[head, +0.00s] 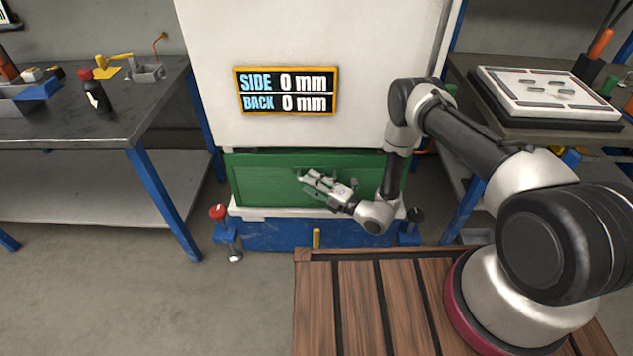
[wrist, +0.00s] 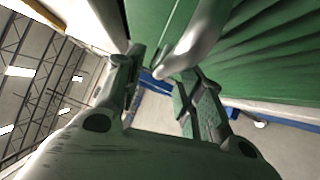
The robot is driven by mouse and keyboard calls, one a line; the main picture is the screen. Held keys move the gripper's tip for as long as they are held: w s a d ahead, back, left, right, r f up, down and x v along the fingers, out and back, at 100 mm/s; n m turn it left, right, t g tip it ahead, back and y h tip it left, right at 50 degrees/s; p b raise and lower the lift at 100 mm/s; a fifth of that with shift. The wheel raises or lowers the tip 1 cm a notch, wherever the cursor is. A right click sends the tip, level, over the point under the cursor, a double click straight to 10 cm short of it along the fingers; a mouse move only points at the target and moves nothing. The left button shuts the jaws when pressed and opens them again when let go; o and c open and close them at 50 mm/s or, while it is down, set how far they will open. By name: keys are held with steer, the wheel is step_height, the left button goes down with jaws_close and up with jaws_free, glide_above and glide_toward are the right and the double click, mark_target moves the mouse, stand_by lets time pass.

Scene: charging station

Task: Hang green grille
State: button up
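The green grille (head: 265,180) is upright below the white cabinet front, above the blue base. It also fills the upper right of the wrist view (wrist: 270,50), with its slats showing. My gripper (head: 311,183) is in front of the grille's middle. In the wrist view its two fingers (wrist: 158,75) stand apart. A pale curved handle (wrist: 198,38) on the grille reaches down between the fingertips. The fingers do not look closed on it, but I cannot tell whether one touches it. My gripper and forearm hide part of the grille's right half.
The white cabinet (head: 300,135) carries a sign (head: 287,91) reading SIDE 0 mm and BACK 0 mm. The blue base (head: 270,235) has a red knob (head: 218,211) at left. Workbenches stand at left (head: 100,130) and right (head: 465,70). The floor at left front is clear.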

steer(key=x, duration=0.2)
steer(key=shift+w+a, duration=0.2)
steer(key=shift+a, duration=0.05)
jaws_close()
